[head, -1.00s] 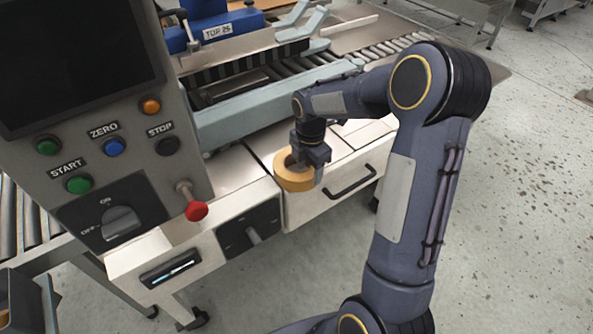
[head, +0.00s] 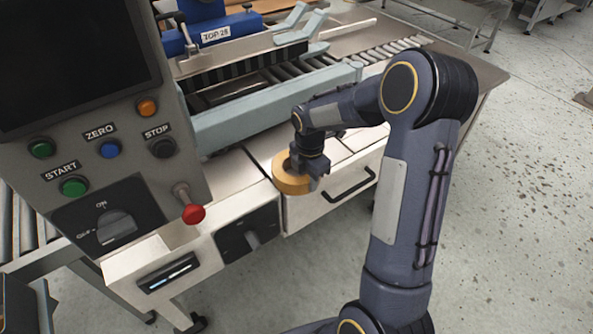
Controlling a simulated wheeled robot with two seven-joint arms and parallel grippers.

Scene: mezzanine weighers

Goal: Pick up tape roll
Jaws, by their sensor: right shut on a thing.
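The tape roll (head: 290,185) is a tan-yellow ring in the middle of the head view, at the front edge of the white machine top above the drawer. My right gripper (head: 309,176) reaches down to it from above and is shut on its right-hand wall. The gripper hides part of the ring and its hole. I cannot tell whether the roll still touches the surface below. My left gripper is not in view.
A control panel (head: 85,150) with coloured buttons and a red-knobbed lever (head: 193,213) stands to the left. A drawer with a black handle (head: 350,189) lies below the roll. A roller conveyor (head: 290,72) runs behind. Open floor (head: 530,200) is on the right.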

